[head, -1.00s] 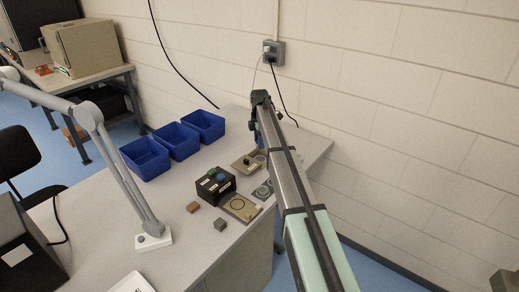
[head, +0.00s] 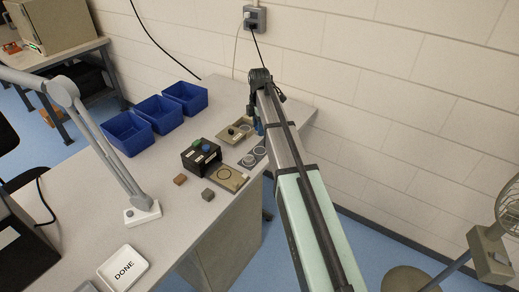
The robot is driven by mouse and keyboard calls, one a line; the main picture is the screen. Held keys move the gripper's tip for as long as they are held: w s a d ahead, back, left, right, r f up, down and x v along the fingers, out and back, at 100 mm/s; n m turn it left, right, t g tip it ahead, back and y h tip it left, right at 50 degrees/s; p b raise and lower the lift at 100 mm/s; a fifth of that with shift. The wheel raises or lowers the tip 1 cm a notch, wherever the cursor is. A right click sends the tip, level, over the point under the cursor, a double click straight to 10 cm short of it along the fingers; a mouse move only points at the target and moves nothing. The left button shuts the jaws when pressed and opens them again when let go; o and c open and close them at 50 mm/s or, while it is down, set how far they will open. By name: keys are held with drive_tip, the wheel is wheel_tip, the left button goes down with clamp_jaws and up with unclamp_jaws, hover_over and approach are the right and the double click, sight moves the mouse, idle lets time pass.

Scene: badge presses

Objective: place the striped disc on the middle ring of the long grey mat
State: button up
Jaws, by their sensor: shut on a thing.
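The long grey mat (head: 262,144) lies near the table's right edge, partly behind my arm. Pale rings show on it, and a small round grey shape sits at its near end; I cannot tell whether that is a disc. My gripper (head: 258,128) is at the far end of my arm, above the table close to the mat's far end. Only a small blue part of it shows beside the arm link. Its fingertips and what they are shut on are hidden. I cannot make out the striped disc anywhere.
Another tan plate (head: 231,137) with a black knob lies behind.

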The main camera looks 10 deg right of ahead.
sight(259, 151)
drive_tip(key=shift+w+f, duration=0.1)
drive_tip(key=shift+f, duration=4.75)
drive_tip(key=shift+f, duration=0.15)
drive_tip(key=o, duration=1.1)
wheel_tip(259, 151, up, 12)
drive_tip(key=shift+r, duration=0.2)
